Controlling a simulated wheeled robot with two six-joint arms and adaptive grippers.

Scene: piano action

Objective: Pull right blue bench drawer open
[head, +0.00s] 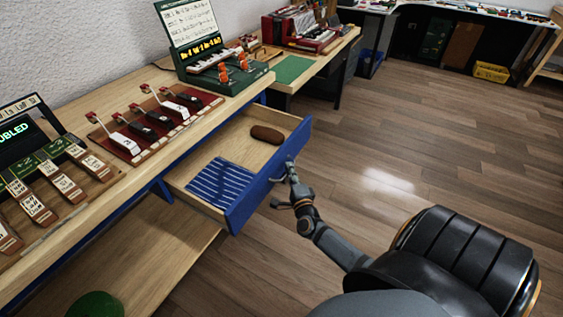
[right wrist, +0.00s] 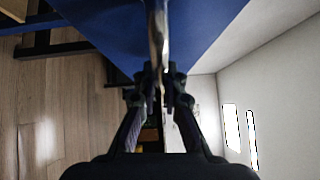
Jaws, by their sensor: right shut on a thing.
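The right blue bench drawer (head: 250,197) stands well out from under the wooden bench, so its inside shows from above. Its front is blue and its floor is light wood. My right gripper (head: 287,184) is at the outer face of the drawer front. In the right wrist view, my right gripper (right wrist: 163,85) is shut on the drawer's handle (right wrist: 158,35), a narrow bar against the blue front (right wrist: 105,30). The handle is mostly hidden in the head view. My left gripper is not in view.
Inside the drawer lie a brown oblong object (head: 267,134) and a blue striped piece (head: 220,183). The bench top (head: 165,185) carries piano-key models and a green case (head: 198,45). The wooden floor (head: 400,160) to the right is clear. A green round object (head: 95,305) is at lower left.

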